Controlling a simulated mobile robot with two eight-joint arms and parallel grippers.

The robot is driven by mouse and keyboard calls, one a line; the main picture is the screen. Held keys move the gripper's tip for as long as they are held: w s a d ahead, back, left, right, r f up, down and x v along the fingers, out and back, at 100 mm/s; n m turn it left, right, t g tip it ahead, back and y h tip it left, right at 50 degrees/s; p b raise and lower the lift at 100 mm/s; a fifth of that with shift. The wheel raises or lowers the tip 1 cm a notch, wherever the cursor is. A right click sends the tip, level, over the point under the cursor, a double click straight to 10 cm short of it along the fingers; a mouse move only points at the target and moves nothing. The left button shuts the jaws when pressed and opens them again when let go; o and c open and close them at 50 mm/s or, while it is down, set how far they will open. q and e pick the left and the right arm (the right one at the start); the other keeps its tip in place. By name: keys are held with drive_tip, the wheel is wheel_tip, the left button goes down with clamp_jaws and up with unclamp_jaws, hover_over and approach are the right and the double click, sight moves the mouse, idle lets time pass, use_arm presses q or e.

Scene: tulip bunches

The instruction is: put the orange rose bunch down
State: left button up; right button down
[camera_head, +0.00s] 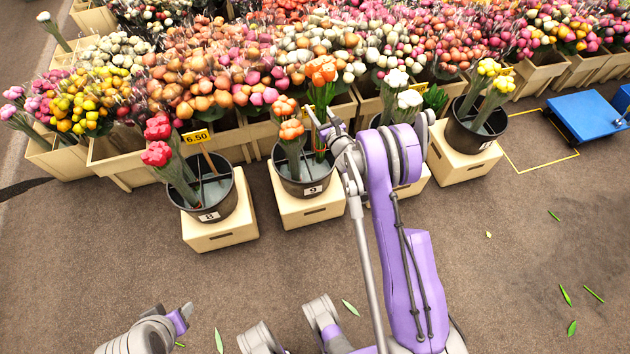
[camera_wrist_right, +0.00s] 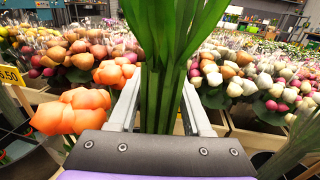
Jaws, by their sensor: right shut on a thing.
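My right gripper (camera_head: 318,122) is shut on the stems of the orange rose bunch (camera_head: 321,72). The bunch is upright, its orange heads on top and its green stems going down towards black bucket 9 (camera_head: 302,187). In the right wrist view the green stems (camera_wrist_right: 163,60) stand between the two fingers (camera_wrist_right: 158,108); the heads are out of that view. The stems overlap the right side of the bucket's opening; I cannot tell whether their ends touch its bottom. My left gripper (camera_head: 181,318) is low at the left, away from the flowers, its opening unclear.
Two other orange bunches (camera_head: 291,131) stand in bucket 9, left of the held one; they also show in the right wrist view (camera_wrist_right: 75,112). Bucket 8 (camera_head: 212,205) with pink-red bunches is at the left. Crates of flowers line the back. A blue cart (camera_head: 588,115) stands right.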

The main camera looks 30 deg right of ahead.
sight(318, 144)
wheel_tip(318, 144, down, 19)
drive_tip(key=b, duration=0.3)
drive_tip(key=shift+w+d+b, duration=0.2)
drive_tip(key=shift+d+b, duration=0.1)
drive_tip(key=shift+d, duration=0.05)
drive_tip(key=shift+f, duration=0.1)
drive_tip(key=shift+c, duration=1.7)
unclamp_jaws()
